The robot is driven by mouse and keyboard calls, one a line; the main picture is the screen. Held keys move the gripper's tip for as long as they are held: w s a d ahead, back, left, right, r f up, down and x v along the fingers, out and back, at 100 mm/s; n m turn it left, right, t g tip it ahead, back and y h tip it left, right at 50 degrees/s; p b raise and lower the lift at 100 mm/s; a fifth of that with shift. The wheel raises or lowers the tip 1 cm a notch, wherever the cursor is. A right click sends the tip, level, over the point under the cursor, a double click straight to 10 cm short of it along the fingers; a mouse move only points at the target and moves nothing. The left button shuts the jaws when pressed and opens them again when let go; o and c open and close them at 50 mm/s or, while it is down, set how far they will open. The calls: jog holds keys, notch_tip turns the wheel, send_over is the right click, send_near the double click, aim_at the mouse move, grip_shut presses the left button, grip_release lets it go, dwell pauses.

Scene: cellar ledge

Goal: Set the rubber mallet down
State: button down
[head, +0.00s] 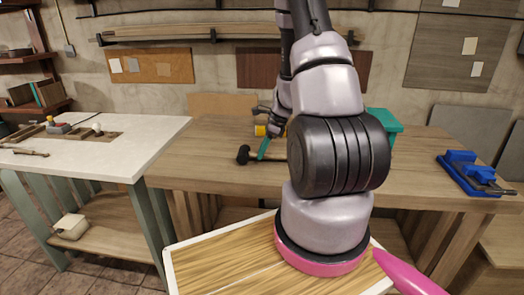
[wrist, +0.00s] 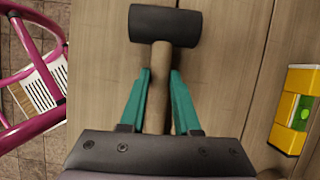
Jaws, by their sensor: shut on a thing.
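The rubber mallet has a black head (head: 244,155) and a brown wooden handle. In the wrist view, its head (wrist: 165,25) is at the top and its handle (wrist: 158,90) runs down between the teal fingers. My gripper (wrist: 160,75) is shut on the handle, with one finger on each side; it also shows in the head view (head: 264,149). The mallet lies roughly level over the wooden workbench (head: 210,165). I cannot tell whether it touches the bench top. The handle's lower end is hidden by the gripper body in the wrist view.
A yellow spirit level (wrist: 295,110) lies on the bench to the right in the wrist view. A blue vise (head: 465,170) stands at the bench's right end, and a teal box (head: 385,118) behind my arm. The bench left of the mallet is clear.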

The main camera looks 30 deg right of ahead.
jog(key=shift+f, duration=0.35)
jog(key=shift+c, duration=0.3)
grip_release()
jog(key=shift+r, duration=0.1)
jog(key=shift+v, duration=2.9)
